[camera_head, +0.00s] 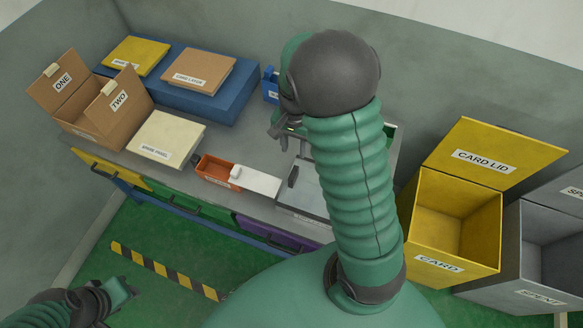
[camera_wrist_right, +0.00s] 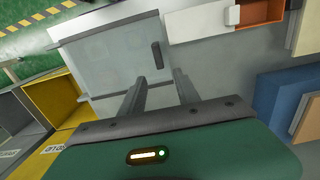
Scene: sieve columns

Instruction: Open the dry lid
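A pale grey flat lid or panel with a dark upright handle (camera_head: 293,177) lies on the bench, partly hidden behind my right arm; no "dry" label is readable. In the right wrist view the lid (camera_wrist_right: 105,58) fills the upper left, with its handle (camera_wrist_right: 157,55) near its right edge. My right gripper (camera_head: 280,130) is above the back of the bench. In the wrist view its two fingers (camera_wrist_right: 160,78) are apart with nothing between them, pointing toward the handle. My left gripper (camera_head: 118,293) is low at the left, over the floor, away from the bench; its finger gap is unclear.
An orange tray (camera_head: 216,170) with a white sliding cover (camera_head: 255,182) is left of the grey lid. An open yellow card bin (camera_head: 455,215) and grey bin stand right.

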